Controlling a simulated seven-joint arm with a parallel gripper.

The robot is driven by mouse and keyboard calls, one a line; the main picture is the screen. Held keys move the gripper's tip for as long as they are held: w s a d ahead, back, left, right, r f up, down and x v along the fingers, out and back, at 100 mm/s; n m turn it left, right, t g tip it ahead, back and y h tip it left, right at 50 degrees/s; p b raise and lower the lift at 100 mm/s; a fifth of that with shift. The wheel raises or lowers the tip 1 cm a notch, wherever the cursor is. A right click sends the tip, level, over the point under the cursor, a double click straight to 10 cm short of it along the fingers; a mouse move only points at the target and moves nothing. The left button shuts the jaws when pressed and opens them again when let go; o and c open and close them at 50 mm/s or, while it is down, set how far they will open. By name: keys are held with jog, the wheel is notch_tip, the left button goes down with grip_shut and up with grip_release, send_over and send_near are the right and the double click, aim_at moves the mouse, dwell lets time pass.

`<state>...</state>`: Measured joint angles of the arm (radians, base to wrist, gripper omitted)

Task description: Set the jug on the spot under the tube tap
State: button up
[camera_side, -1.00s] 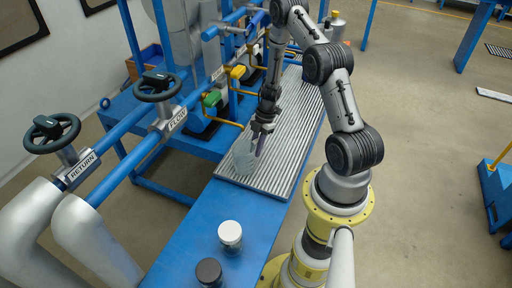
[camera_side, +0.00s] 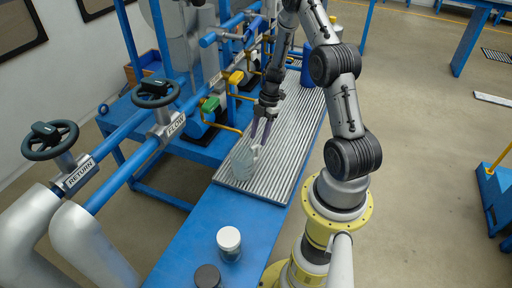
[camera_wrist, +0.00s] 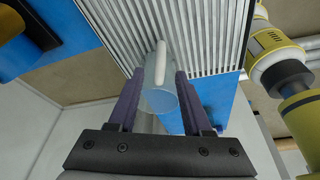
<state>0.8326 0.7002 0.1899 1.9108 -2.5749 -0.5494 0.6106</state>
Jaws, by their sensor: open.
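The clear, pale jug (camera_side: 242,162) stands at the near end of the grey ribbed tray (camera_side: 285,135). Its pale handle shows on the jug in the wrist view (camera_wrist: 160,65). My gripper (camera_side: 261,133) is open, with its purple fingers close to the top of the jug. In the wrist view my gripper's fingers (camera_wrist: 160,74) lie on either side of the jug, with the handle between the tips. I cannot tell whether they touch it. Taps with a green handle (camera_side: 210,104) and a yellow handle (camera_side: 235,78) stand left of the tray with yellow tubes; I cannot tell the spot beneath.
A white-lidded jar (camera_side: 229,240) and a dark-lidded jar (camera_side: 207,277) stand on the near blue bench (camera_side: 195,238). A blue container (camera_side: 306,72) is near the tray's far end. Pipes with black handwheels (camera_side: 157,88) run along the left. The middle of the tray is clear.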

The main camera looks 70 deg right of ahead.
jog(key=w+r+m+t+h, duration=0.25)
jog(key=w+r, duration=0.35)
jog(key=r, duration=0.4)
jog(key=w+r+m+t+h, duration=0.1)
jog(key=w+r+t+h, duration=0.3)
jog(key=r, duration=0.6)
notch_tip(320, 180, up, 10)
jog(key=a+r+m+h, duration=0.1)
jog(key=a+m+h, duration=0.1)
jog(key=m, duration=0.1)
jog(key=s+a+r+m+h, duration=0.1)
jog(key=s+a+r+m, duration=0.4)
jog(key=s, duration=0.3)
jog(key=s+a+f+m+g+y, duration=0.1)
jog(key=s+a+f+y, duration=0.1)
jog(key=s+a, duration=0.5)
jog(key=s+a+f+m+g+y, duration=0.1)
jog(key=s+a+f+y, duration=0.2)
jog(key=s+a, duration=0.5)
jog(key=shift+s+a+y, duration=0.25)
jog(key=shift+a+y, duration=0.3)
jog(key=shift+a, duration=0.3)
